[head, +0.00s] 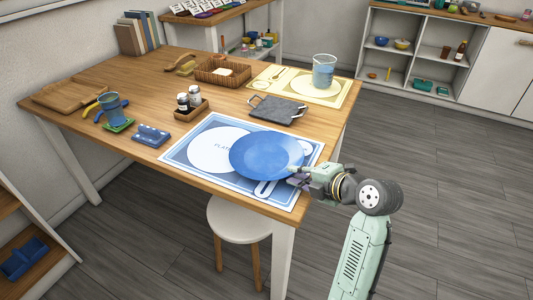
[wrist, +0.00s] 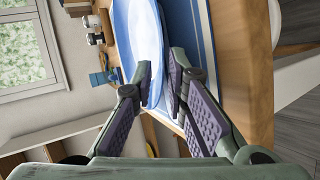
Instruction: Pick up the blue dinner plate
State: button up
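The blue dinner plate (head: 262,152) is over the right part of a blue-and-white placemat (head: 190,163), to the right of the mat's printed white plate outline. My gripper (head: 294,179) is at the plate's near right rim. In the wrist view, the plate (wrist: 146,40) runs down between the two fingers of my gripper (wrist: 160,82). The finger pads lie close on either side of the rim and appear shut on it. I cannot tell whether the plate is clear of the mat.
A grey tray (head: 276,110), a wooden caddy with two shakers (head: 190,108) and a blue block-like object (head: 151,135) stand on the wooden table (head: 120,165). A white stool (head: 238,220) is below the front edge.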

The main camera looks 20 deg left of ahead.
jog(key=shift+x, duration=1.1)
grip_shut()
jog(key=shift+r, duration=0.15)
